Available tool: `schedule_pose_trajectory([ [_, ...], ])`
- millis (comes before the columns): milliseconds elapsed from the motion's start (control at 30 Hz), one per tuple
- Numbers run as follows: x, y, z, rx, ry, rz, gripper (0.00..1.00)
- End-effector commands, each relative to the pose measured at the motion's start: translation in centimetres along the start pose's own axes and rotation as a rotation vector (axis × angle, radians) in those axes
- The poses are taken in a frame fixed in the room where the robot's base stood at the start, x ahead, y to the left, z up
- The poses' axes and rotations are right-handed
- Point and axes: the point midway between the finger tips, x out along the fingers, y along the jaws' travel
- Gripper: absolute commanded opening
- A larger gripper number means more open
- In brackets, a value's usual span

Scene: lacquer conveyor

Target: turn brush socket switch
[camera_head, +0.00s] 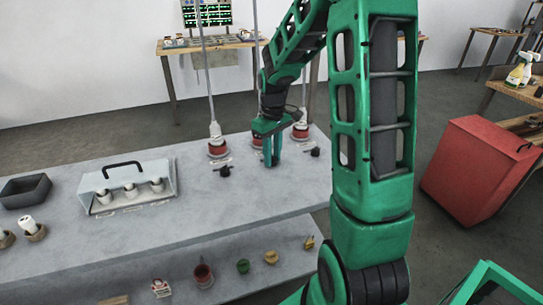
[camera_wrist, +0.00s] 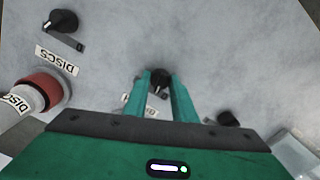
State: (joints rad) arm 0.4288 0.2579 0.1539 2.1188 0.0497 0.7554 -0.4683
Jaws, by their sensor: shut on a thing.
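My gripper (camera_head: 270,163) points down over the grey table in the head view. In the wrist view its two green fingers (camera_wrist: 162,82) are shut on a black rotary knob (camera_wrist: 160,77), the middle one of three. A white label beside this knob is mostly hidden by the fingers, so I cannot read whether it says brush. Another black knob (camera_wrist: 62,21) stands beside a label reading DISCS (camera_wrist: 57,60); it also shows in the head view (camera_head: 314,152). A third knob (camera_wrist: 228,118) sits on the other side, also in the head view (camera_head: 224,171).
A clear case (camera_head: 127,186) with white items and a dark tray (camera_head: 25,189) are on the left. A lower shelf (camera_head: 220,268) holds small items. A red cabinet (camera_head: 478,172) stands at right.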

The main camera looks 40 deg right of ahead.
Motion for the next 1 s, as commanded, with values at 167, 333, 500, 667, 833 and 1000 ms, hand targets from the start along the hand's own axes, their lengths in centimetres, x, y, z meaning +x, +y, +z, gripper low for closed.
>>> schedule_pose_trajectory([
  [167, -0.06, -0.05, -0.08, -0.143, 0.002, 0.0, 0.02],
  [333, -0.06, -0.01, -0.06, -0.248, 0.002, 0.0, 0.02],
  [500, -0.06, 0.02, -0.04, -0.317, 0.002, 0.001, 0.02],
  [667, -0.06, 0.04, -0.03, -0.353, 0.002, 0.001, 0.02],
  [833, -0.07, 0.05, -0.03, -0.368, 0.002, 0.001, 0.02],
  [1000, -0.07, 0.06, -0.02, -0.368, 0.002, 0.001, 0.02],
])
